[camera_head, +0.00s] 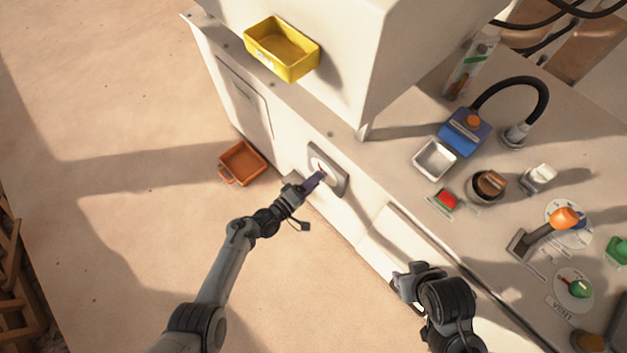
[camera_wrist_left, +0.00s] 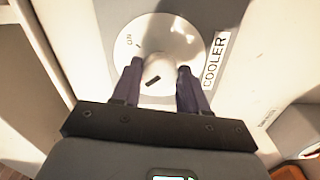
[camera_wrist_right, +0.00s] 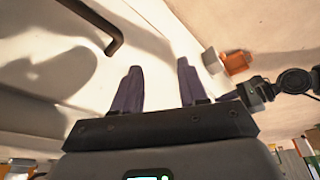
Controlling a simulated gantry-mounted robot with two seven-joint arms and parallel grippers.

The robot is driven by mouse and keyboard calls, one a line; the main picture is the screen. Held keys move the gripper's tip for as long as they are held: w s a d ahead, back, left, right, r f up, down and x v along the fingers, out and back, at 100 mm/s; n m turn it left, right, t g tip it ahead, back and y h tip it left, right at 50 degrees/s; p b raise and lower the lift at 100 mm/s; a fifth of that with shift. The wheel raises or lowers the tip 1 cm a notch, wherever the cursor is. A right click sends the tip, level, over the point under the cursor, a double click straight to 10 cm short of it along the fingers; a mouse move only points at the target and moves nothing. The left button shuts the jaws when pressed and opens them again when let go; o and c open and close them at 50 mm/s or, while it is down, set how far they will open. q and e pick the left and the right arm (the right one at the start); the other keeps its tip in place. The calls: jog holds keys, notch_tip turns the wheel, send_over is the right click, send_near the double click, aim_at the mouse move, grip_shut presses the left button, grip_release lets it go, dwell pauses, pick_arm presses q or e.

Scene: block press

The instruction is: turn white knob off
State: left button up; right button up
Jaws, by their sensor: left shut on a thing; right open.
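The white knob (camera_wrist_left: 157,72) sits on a round white dial plate (camera_wrist_left: 185,42) with an "ON" mark, on a grey panel labelled "COOLER". In the head view the dial (camera_head: 322,169) is on the front face of the machine. My left gripper (camera_head: 318,176) is at the dial. In the left wrist view its fingers (camera_wrist_left: 157,80) are on either side of the knob, shut on it. A dark mark shows on the knob's near end. My right gripper (camera_wrist_right: 158,85) is open and empty, in front of the lower right part of the machine.
A yellow bin (camera_head: 282,50) is mounted above, and an orange tray (camera_head: 242,162) is left of the dial. A dark handle (camera_wrist_right: 112,35) is close to my right gripper. The console top holds an orange-tipped lever (camera_head: 564,218), a red button (camera_head: 446,199) and other knobs.

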pick_arm(q)
jog(key=o, duration=1.1)
jog(key=shift+c, duration=0.2)
jog(key=p+v, duration=0.4)
jog(key=v, duration=0.7)
